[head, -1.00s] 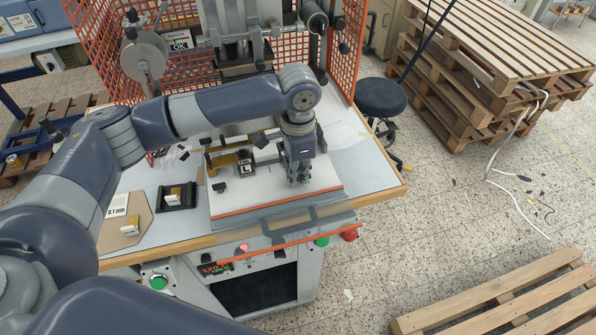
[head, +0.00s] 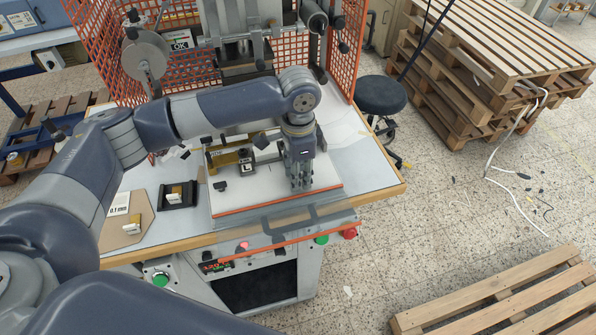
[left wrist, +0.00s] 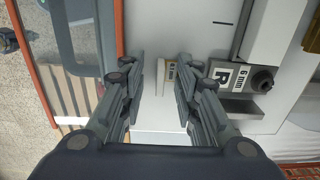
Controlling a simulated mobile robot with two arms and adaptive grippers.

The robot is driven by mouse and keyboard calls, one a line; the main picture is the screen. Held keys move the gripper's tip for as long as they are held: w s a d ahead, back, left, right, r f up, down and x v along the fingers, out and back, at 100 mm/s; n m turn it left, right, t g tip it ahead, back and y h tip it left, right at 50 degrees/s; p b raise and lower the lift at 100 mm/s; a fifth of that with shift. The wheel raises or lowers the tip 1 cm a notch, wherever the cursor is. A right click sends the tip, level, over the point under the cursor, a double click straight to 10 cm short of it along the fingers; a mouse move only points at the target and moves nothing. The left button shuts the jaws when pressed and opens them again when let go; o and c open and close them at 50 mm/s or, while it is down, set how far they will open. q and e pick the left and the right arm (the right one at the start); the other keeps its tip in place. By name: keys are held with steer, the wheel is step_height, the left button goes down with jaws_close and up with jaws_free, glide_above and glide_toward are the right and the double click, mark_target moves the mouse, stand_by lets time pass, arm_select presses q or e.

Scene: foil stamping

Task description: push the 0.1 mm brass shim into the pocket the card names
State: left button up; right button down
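My left gripper (head: 301,187) points down over the right part of the white plate (head: 230,200) on the press table. In the left wrist view its fingers (left wrist: 159,75) are apart. A small beige tabbed piece (left wrist: 169,77) with a dark marking shows between them, close to the right finger and partly hidden by it; I cannot tell whether it is the brass shim. Beside it is a block marked R and 6 mm (left wrist: 221,76). A block marked L (head: 246,167) is left of the gripper. A white label starting 0.1 (head: 119,204) lies at the table's left. My right gripper is out of view.
A white-and-brass piece (head: 133,227) sits on a tan board, and another (head: 176,195) in a black tray. The orange mesh guard (head: 350,50) and press head stand behind. A handle bar (head: 290,217) runs along the plate's front. Stool (head: 381,96) and pallets are to the right.

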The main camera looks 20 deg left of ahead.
arm_select(q)
steer(key=shift+r, duration=0.25)
step_height(320, 180, up, 12)
steer(key=shift+f, duration=0.25)
steer(key=shift+f, duration=0.1)
stand_by(0.4)
